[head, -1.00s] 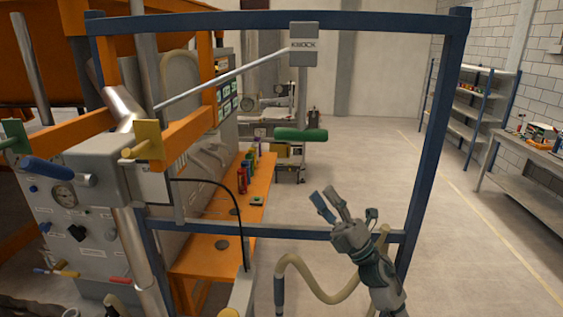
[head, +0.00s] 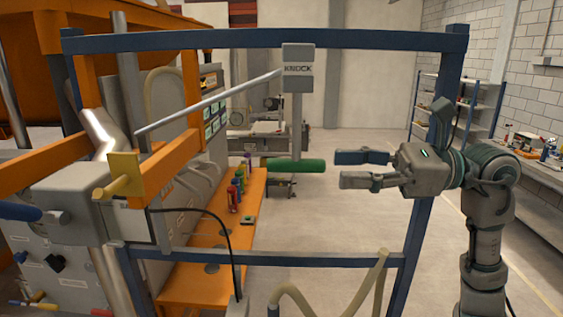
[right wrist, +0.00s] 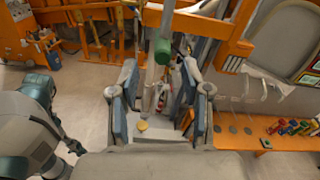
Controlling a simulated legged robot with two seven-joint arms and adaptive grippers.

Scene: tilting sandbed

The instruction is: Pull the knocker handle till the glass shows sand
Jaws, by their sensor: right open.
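The knocker handle (head: 296,165) is a green horizontal bar at the foot of a grey hanging stem, below a grey box labelled KNOCK (head: 298,68). My right gripper (head: 352,170) is open and empty, just right of the handle at about its height, with its fingers pointing left. In the right wrist view the green handle (right wrist: 163,50) shows end-on beyond and between the open fingers (right wrist: 160,95), apart from them. I cannot make out a glass showing sand. My left gripper is not in view.
A blue frame (head: 260,40) surrounds the handle, with its right post by my right arm. An orange bench (head: 212,240) with several coloured bottles (head: 236,190) stands left. A pale hose (head: 375,285) loops at the bottom.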

